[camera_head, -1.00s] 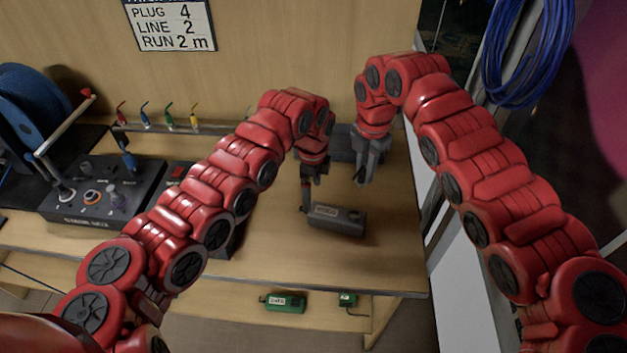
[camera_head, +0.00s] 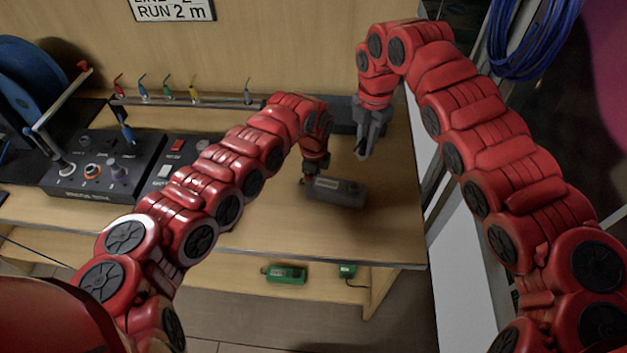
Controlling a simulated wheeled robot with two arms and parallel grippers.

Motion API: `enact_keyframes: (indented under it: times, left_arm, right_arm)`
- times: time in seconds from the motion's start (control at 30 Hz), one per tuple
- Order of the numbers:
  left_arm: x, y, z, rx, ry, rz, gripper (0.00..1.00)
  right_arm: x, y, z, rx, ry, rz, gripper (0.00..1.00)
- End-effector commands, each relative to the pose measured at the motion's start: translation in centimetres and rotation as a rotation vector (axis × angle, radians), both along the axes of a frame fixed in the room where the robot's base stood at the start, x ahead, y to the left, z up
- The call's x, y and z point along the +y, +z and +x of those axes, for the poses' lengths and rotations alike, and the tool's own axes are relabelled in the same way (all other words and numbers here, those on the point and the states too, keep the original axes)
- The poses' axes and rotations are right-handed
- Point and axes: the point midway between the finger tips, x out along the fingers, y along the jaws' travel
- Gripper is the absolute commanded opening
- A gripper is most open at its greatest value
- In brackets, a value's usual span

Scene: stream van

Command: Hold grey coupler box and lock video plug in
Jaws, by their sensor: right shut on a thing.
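My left gripper (camera_head: 311,178) is down at the left end of the box. Its fingers are mostly hidden by the wrist and the box, so I cannot tell whether they grip it. My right gripper (camera_head: 364,154) hangs above the bench, behind and to the right of the box, apart from it. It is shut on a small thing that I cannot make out. I cannot pick out the video plug for sure.
A black control panel (camera_head: 100,165) and a blue reel (camera_head: 28,88) are at left. Coloured leads (camera_head: 168,86) stand along the back. Green boxes (camera_head: 286,274) sit on the lower shelf.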

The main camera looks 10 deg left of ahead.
Motion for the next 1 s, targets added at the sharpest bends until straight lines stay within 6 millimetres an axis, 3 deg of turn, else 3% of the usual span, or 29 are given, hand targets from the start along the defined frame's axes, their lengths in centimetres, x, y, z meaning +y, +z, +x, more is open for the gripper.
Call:
enact_keyframes:
  times: [0.03, 0.4, 0.53, 0.77, 1.0]
  left_arm:
    - [0.0, 0.0, 0.0, 0.0, 0.0, 0.0, 0.64]
    - [0.0, 0.0, 0.0, 0.0, 0.0, 0.0, 0.0]
    - [0.0, 0.0, 0.0, 0.0, 0.0, 0.0, 0.0]
    - [0.0, 0.0, 0.0, 0.0, 0.0, 0.0, 0.0]
    - [0.0, 0.0, 0.0, 0.0, 0.0, 0.0, 0.0]
  right_arm:
    - [0.0, 0.0, 0.0, 0.0, 0.0, 0.0, 0.0]
    - [0.0, 0.0, 0.0, 0.0, 0.0, 0.0, 0.0]
    - [0.1, -0.7, -0.3, 0.002, 0.056, -0.001, 0.0]
    - [0.7, -2.8, -1.3, -0.001, 0.314, 0.0, 0.0]
    - [0.7, -2.9, -1.3, -0.004, 0.341, -0.004, 0.0]
